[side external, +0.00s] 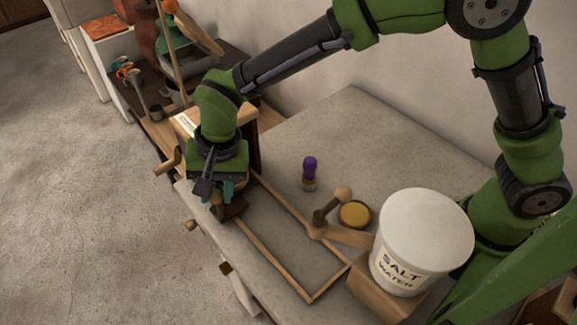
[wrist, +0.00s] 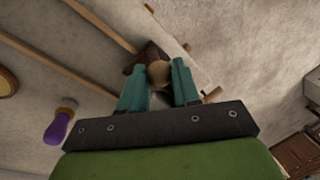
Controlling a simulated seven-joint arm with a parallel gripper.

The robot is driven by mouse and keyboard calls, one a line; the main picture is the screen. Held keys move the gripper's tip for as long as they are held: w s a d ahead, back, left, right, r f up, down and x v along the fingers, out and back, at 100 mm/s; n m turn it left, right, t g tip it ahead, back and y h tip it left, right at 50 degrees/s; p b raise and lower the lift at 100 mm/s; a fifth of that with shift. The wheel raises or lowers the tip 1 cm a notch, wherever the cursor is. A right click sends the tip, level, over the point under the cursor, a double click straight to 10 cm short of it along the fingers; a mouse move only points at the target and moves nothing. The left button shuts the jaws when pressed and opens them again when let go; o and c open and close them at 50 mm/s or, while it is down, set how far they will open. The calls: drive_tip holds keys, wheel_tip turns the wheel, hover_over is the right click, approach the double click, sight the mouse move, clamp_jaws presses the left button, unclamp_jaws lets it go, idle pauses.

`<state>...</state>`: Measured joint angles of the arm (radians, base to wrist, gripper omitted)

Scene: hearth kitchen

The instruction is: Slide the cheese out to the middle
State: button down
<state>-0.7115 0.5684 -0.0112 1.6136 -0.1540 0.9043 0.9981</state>
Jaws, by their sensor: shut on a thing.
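My gripper (side external: 217,200) is low over the left edge of the grey table, pointing down. In the wrist view its two teal fingers (wrist: 159,80) stand on either side of a round wooden knob (wrist: 158,72). The knob is on a dark brown block (wrist: 140,57), which also shows under the fingers in the side view (side external: 234,207). The block is at the left end of a wooden frame (side external: 272,252) lying on the table.
A purple-topped bottle (side external: 309,172) stands beyond the frame. A wooden handle with a ball end (side external: 343,193) rises at the frame's right. A white salt-water bucket (side external: 422,240) stands on a wooden block at right. The frame's inside looks clear.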

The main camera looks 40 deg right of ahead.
drive_tip(key=s, duration=1.3)
drive_tip(key=c, duration=0.8)
unclamp_jaws()
drive_tip(key=d+r, duration=0.1)
drive_tip(key=r, duration=0.4)
drive_tip(key=s+r, duration=0.1)
drive_tip(key=r, duration=0.5)
drive_tip(key=d+r, duration=0.1)
drive_tip(key=r, duration=0.4)
drive_tip(key=shift+s+d+r, duration=0.35)
drive_tip(key=shift+s, duration=0.05)
